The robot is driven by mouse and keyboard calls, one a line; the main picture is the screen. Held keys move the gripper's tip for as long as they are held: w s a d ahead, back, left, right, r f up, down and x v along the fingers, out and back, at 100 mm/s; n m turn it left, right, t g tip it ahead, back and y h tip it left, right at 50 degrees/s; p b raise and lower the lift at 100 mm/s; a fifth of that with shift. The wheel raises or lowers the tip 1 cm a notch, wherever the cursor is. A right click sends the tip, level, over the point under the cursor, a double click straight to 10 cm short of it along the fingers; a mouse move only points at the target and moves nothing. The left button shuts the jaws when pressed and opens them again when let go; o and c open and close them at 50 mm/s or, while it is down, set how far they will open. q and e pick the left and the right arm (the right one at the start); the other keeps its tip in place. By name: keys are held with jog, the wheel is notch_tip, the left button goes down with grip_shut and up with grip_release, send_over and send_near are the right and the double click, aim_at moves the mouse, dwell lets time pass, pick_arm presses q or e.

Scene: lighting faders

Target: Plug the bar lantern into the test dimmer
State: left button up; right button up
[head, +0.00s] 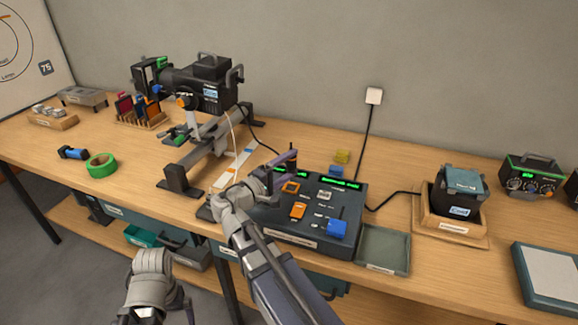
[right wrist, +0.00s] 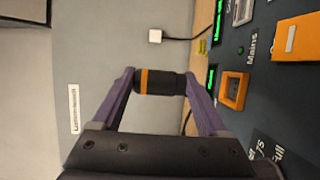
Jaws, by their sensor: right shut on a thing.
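The bar lantern (head: 205,85), black with a side handle, hangs on a grey bar stand at the back left. The test dimmer (head: 275,228) is a dark sloped console with green displays, a blue block and an orange-rimmed socket (head: 291,187); the socket also shows in the right wrist view (right wrist: 233,91). My right gripper (right wrist: 157,80) is shut on a black plug (right wrist: 168,84) with an orange band. It holds the plug above the dimmer's back left, apart from the socket. A black cable runs from the lantern towards the plug. My left arm is at the bottom left; its fingertips do not show clearly.
A wall outlet (head: 374,96) has a cable down to the bench. A grey tray (head: 382,249) and a boxed black unit (head: 460,190) stand right of the dimmer. Green tape (head: 101,166) lies at the left. The bench front left is largely clear.

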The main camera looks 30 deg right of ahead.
jog(key=shift+f+b, duration=2.25)
jog(key=shift+f, duration=0.15)
jog(key=shift+s+f, duration=0.15)
